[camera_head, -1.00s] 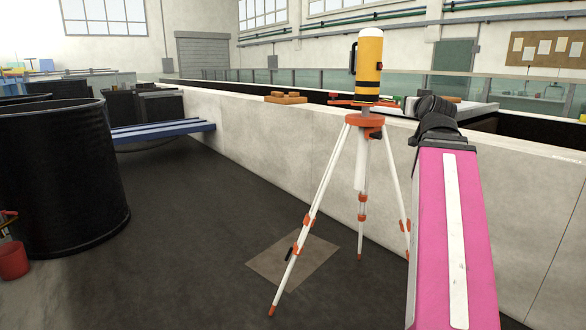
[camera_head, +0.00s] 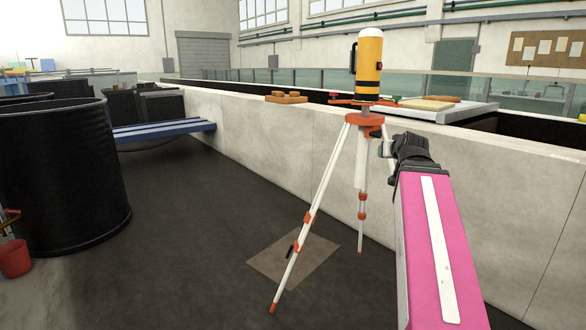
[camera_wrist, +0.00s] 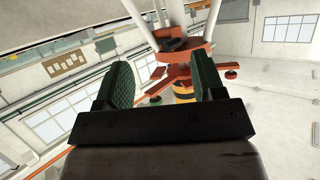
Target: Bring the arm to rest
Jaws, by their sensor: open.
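My pink arm (camera_head: 430,245) reaches up from the bottom right in the head view. My gripper (camera_head: 386,150) is at its far end, beside the right of the tripod's head. In the wrist view my gripper (camera_wrist: 162,85) shows two green-padded fingers standing apart, with nothing held between them. The wrist view looks upside down at the tripod's orange head and the yellow instrument beyond the fingers. I cannot tell the exact gap between gripper and tripod.
A tripod (camera_head: 332,180) carries a yellow instrument (camera_head: 369,62) close to my gripper. A pale concrete wall (camera_head: 260,140) runs behind. A large black tank (camera_head: 60,175) stands left, near a red bucket (camera_head: 14,258). A blue bench (camera_head: 163,131) projects from the wall. Dark floor between is mostly clear.

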